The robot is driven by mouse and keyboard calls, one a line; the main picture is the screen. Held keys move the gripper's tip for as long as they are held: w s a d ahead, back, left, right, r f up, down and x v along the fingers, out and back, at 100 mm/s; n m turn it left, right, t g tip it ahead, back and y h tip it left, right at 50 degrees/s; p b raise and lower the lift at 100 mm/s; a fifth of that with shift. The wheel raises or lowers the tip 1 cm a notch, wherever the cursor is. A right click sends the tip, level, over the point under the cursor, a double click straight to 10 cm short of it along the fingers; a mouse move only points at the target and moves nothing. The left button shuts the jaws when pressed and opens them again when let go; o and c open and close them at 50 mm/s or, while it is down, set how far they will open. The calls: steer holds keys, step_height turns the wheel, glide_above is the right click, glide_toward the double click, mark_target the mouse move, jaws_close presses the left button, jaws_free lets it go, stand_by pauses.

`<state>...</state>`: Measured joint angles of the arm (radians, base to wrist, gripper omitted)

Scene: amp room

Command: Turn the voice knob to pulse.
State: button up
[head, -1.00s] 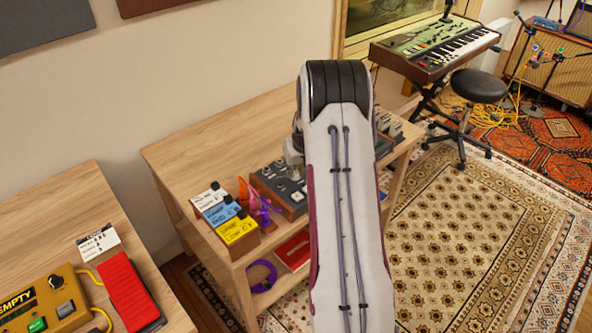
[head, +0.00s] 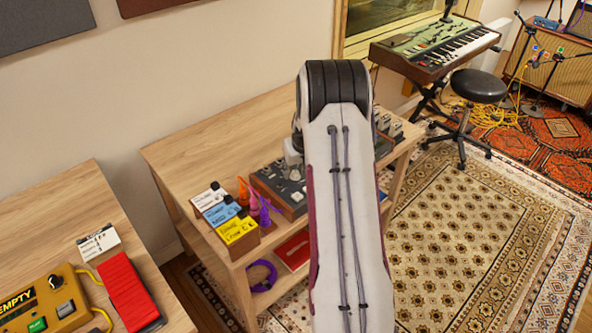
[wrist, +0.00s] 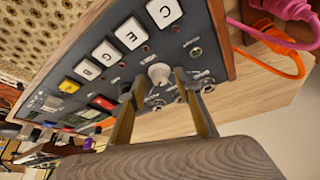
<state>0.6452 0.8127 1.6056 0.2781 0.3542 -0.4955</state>
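A dark panel with a wooden edge (wrist: 222,30) fills much of the wrist view. My gripper (wrist: 159,82) is open, with one finger on either side of the white knob and gaps visible between. I cannot tell whether either finger touches it. In the head view the panel (head: 268,186) is partly hidden by my arm, and the fingers are hidden.
Orange and purple plugs (head: 262,210) stand beside the panel, near white, blue and yellow boxes (head: 238,230). The wooden bench (head: 195,150) is clear behind them. A yellow box marked EMPTY (head: 45,300) and a red pedal (head: 130,290) sit on another bench.

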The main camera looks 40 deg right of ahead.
steer(key=shift+r, duration=0.1)
steer(key=v, duration=1.1)
steer(key=shift+s+r, duration=0.25)
steer(key=shift+r, duration=0.1)
stand_by(0.6)
steer(key=s+a+f+m+g+y, duration=0.1)
steer(key=s+a+g, duration=0.1)
steer(key=s+a, duration=0.45)
steer(key=s+a+r+n+t, duration=0.1)
steer(key=s+a+r, duration=0.5)
steer(key=a, duration=0.4)
steer(key=s+a+r+n+t, duration=0.1)
steer(key=s+a+r+n, duration=0.1)
steer(key=s+a+r, duration=0.4)
steer(key=s+a+r+n+t, duration=0.1)
steer(key=s+a+r+n, duration=0.1)
steer(key=s+a+r, duration=0.4)
steer(key=shift+s+a+r+t+y, duration=0.35)
steer(key=shift+s+a, duration=1.35)
steer(key=shift+a, duration=2.1)
